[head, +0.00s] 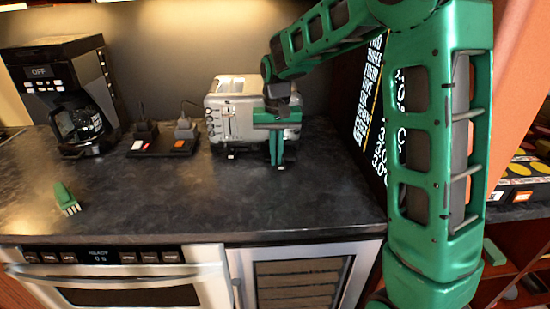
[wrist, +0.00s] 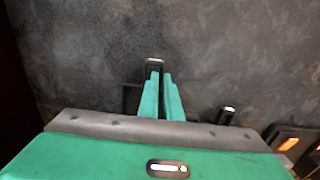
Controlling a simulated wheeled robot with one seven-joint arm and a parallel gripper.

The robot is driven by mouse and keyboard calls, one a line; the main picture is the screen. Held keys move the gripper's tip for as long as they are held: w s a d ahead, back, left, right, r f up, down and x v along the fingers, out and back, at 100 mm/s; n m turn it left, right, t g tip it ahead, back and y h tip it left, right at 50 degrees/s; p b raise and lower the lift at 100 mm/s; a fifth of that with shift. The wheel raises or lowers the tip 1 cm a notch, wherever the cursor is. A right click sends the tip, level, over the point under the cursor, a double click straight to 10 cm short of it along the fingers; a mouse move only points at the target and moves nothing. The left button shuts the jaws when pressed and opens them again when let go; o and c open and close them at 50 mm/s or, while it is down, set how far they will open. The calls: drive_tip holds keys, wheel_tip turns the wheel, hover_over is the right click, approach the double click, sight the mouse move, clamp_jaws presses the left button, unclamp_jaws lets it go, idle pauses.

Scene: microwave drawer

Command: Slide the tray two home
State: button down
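The silver toaster (head: 232,110) stands at the back of the dark counter. Two small trays stick out low at its front: the left tray (head: 231,154) and the right tray, partly hidden behind my fingers in the head view. In the wrist view the right tray's metal handle (wrist: 154,64) lies at my fingertips, and the left tray's handle (wrist: 228,114) lies to the right. No label shows which is tray two. My gripper (head: 277,163) points down in front of the toaster's right part. Its green fingers (wrist: 162,84) are close together with nothing seen between them; contact with the handle is unclear.
A power strip (head: 164,146) with plugs is left of the toaster, and a coffee maker (head: 72,95) farther left. A green brush-like item (head: 66,198) lies near the front left. The counter before the toaster (head: 255,205) is clear. A dark text panel (head: 372,100) stands right.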

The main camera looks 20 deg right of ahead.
drive_tip(key=shift+w+d, duration=0.2)
drive_tip(key=shift+w, duration=0.3)
drive_tip(key=shift+w, duration=0.1)
drive_tip(key=c, duration=1.9)
unclamp_jaws()
drive_tip(key=shift+o, duration=0.2)
drive_tip(key=shift+d+r, duration=0.1)
drive_tip(key=shift+s+r, duration=0.2)
drive_tip(key=shift+s, duration=1.05)
drive_tip(key=shift+s+a+r, duration=0.3)
drive_tip(key=shift+s+r, duration=0.05)
drive_tip(key=shift+s, duration=0.7)
drive_tip(key=shift+s+a+r, duration=0.3)
drive_tip(key=shift+s, duration=0.7)
drive_tip(key=shift+s+a+r, duration=0.3)
drive_tip(key=shift+s+r, duration=0.05)
drive_tip(key=shift+s, duration=0.7)
drive_tip(key=shift+s+a, duration=0.15)
